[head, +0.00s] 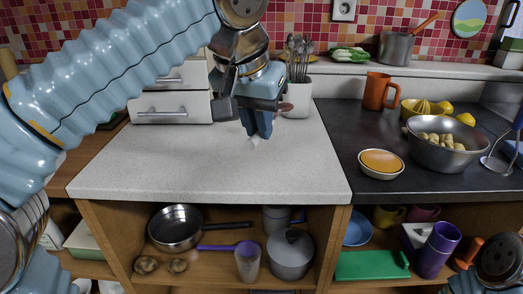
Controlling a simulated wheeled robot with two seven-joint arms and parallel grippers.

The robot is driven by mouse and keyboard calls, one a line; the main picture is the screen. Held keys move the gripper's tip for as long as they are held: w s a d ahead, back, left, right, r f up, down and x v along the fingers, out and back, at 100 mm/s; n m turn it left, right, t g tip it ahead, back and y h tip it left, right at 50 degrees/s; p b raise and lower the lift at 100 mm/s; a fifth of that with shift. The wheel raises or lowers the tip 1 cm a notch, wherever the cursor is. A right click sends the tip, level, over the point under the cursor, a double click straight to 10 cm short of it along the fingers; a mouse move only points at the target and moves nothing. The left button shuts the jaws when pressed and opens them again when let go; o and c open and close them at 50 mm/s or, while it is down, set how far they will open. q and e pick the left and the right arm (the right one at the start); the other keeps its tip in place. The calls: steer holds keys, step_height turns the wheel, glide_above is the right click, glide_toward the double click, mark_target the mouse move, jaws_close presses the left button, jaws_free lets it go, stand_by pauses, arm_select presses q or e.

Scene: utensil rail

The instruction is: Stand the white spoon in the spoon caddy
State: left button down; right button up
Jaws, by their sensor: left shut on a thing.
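My left gripper (258,132) points down over the pale countertop, its fingers closed. A small white tip (254,142) shows just below the fingers; it looks like part of the white spoon, and the rest is hidden by the gripper. I cannot tell whether the tip touches the counter. A light grey-white caddy (298,101) stands upright behind and to the right of the gripper, with several grey utensils (298,52) standing in it. The gripper partly covers the caddy's left side. My right gripper is not in view.
The pale countertop (150,172) is clear in front and to the left. White drawers (172,107) stand at the back left. On the dark counter at right are an orange mug (376,91), a yellow-topped dish (381,162) and a metal bowl (447,157). Pans sit on shelves below.

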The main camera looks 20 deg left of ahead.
arm_select(q)
glide_toward(261, 163)
steer(key=shift+w+d+f+b, duration=0.4)
steer(key=shift+w+f+b, duration=0.05)
steer(key=shift+w+f, duration=0.15)
steer(key=x, duration=0.2)
steer(key=b+x, duration=0.1)
steer(key=x, duration=0.1)
steer(key=shift+s+a+f, duration=0.15)
steer(key=shift+a, duration=0.15)
steer(key=shift+f, duration=0.25)
steer(key=shift+f, duration=0.15)
steer(key=c, duration=1.1)
jaws_free()
